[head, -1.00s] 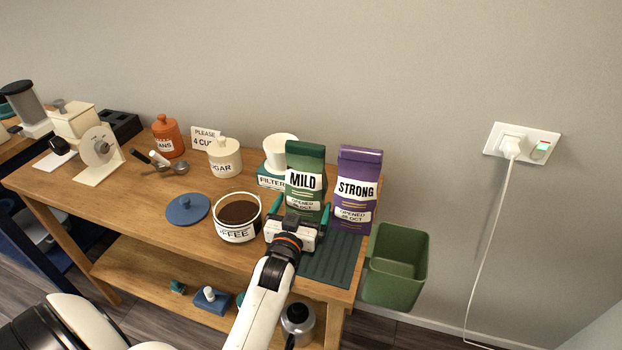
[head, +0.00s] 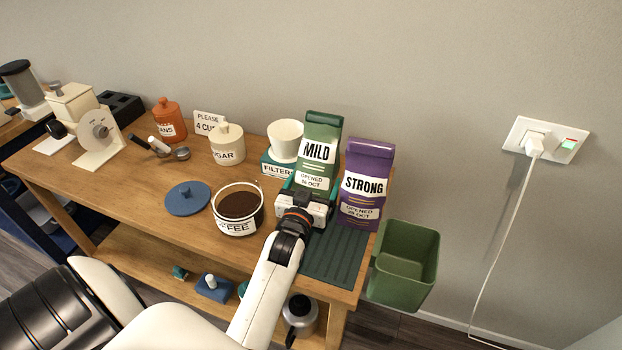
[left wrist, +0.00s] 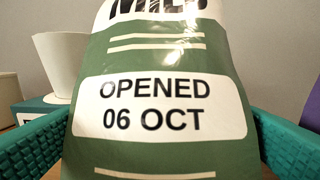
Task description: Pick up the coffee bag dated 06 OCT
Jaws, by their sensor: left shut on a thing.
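The green coffee bag marked MILD (head: 318,152) is upright in my left gripper (head: 308,193), which is shut on its lower part. In the left wrist view the label of the green bag (left wrist: 158,108) reads OPENED 06 OCT, with teal finger pads on both sides. The bag looks raised above the dark ribbed mat (head: 335,258); its base is hidden behind the gripper. My right gripper is not in view.
A white dripper (head: 285,140) on a filter box stands left of the held bag. An open coffee canister (head: 238,225) and its blue lid (head: 187,198) are to the left. A green bin (head: 405,282) hangs at the table's right end. The space above is clear.

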